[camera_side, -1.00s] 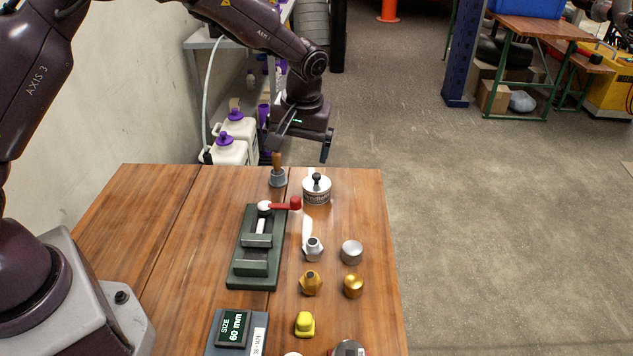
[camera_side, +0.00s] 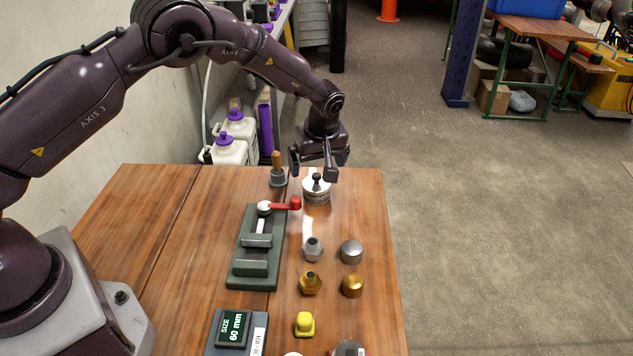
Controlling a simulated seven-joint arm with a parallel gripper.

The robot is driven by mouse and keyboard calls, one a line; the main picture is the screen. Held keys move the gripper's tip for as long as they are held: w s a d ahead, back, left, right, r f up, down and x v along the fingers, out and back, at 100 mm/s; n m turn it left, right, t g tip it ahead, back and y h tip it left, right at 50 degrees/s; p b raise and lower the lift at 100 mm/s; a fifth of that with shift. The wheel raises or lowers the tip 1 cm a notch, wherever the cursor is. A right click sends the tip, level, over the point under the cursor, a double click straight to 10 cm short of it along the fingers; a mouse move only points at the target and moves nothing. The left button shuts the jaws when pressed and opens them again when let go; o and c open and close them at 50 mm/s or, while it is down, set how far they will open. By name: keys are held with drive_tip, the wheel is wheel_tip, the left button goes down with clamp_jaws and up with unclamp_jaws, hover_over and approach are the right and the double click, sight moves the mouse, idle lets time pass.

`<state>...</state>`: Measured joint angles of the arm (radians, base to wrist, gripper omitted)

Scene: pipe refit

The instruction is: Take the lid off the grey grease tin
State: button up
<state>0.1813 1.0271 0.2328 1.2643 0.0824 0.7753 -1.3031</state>
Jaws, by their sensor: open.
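The grey grease tin (camera_side: 316,196) stands upright near the far right part of the wooden table. One finger hangs close to the knob and partly covers the lid's back edge. I cannot tell whether it touches the lid. Nothing is between the fingers that I can be sure of.
A wooden-handled brush (camera_side: 277,172) stands left of the tin. A green vise (camera_side: 256,268) with a red-knobbed handle (camera_side: 294,203) lies in front. Silver and brass fittings (camera_side: 311,283), caps (camera_side: 352,251), a yellow piece (camera_side: 304,324) and a size display (camera_side: 232,328) are nearer.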

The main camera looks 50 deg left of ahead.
sight(317, 175)
drive_tip(key=x, duration=0.5)
drive_tip(key=shift+w+f, duration=0.2)
drive_tip(key=c, duration=0.8)
